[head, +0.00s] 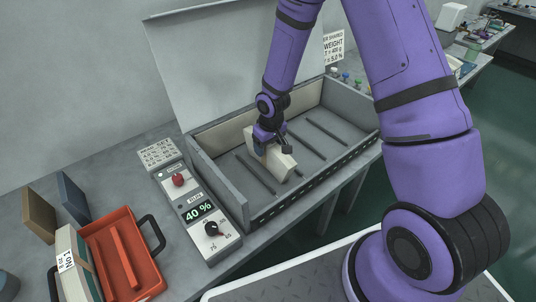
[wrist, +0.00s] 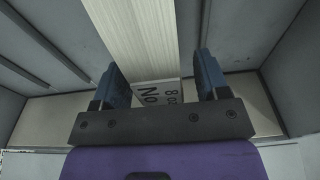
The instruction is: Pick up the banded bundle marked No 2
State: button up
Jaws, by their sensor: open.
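A cream bundle (head: 279,163) lies in the grey box, under my gripper (head: 270,141) in the head view. In the wrist view the bundle (wrist: 140,35) shows fine lengthwise lines, and its near end carries a white label (wrist: 158,94) reading "No" and "8 oz" in part. Its number is hidden behind the gripper's bar. My gripper (wrist: 158,66) is open, with one blue finger on each side of the bundle. A gap shows beside the right finger; whether the left finger touches I cannot tell.
The open grey box (head: 202,163) has high walls and dark bars on its floor. A control panel (head: 217,243) reading 40 % stands left of it. Further left are an orange tray (head: 130,252) with black handles and another bundle labelled No 1 (head: 67,262).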

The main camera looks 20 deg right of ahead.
jog(key=shift+w+f, duration=0.1)
jog(key=shift+f, duration=0.75)
grip_shut()
jog(key=shift+r, duration=0.1)
